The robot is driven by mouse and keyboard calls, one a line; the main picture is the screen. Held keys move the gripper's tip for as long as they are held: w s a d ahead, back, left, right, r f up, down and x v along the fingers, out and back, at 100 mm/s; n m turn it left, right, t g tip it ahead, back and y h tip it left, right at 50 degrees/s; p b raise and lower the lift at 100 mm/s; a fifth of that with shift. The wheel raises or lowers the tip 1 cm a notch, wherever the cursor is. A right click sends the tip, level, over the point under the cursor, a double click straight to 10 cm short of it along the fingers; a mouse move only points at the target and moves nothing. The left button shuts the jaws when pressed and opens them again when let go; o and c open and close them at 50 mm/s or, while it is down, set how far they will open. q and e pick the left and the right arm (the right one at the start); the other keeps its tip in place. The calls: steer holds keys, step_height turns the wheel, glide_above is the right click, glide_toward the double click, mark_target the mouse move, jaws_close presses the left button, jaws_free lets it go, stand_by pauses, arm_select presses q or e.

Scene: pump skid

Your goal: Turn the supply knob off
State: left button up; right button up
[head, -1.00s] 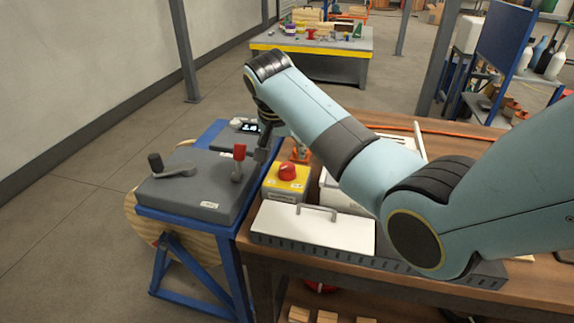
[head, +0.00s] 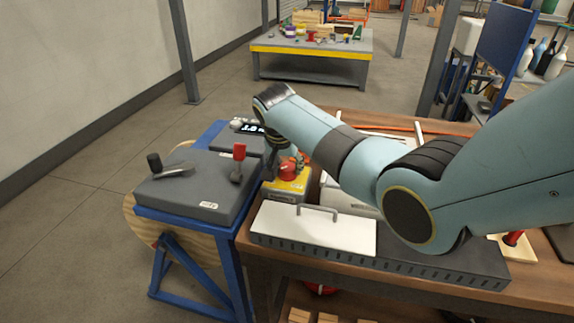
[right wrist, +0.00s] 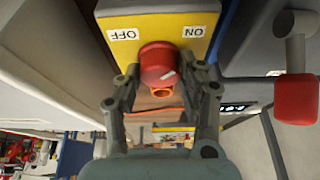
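The supply knob is a round red knob (right wrist: 158,62) on a yellow box (right wrist: 160,22) with OFF and ON labels. A white mark on the knob lies at a slant. In the head view, the knob (head: 290,166) and the yellow box (head: 291,187) are partly covered by my right gripper (head: 283,163). In the right wrist view, my right gripper (right wrist: 160,72) is open, with one fingertip on each side of the knob. Small gaps seem to show, but I cannot tell if either finger touches it. My left gripper is not in view.
A red-handled lever (head: 239,152) stands on the grey panel just left of the box. A crank with a dark grip (head: 155,162) is further left. A white cover with a handle (head: 310,230) lies in front. A lit display (head: 252,128) is behind.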

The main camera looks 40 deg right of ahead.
steer(key=c, duration=0.5)
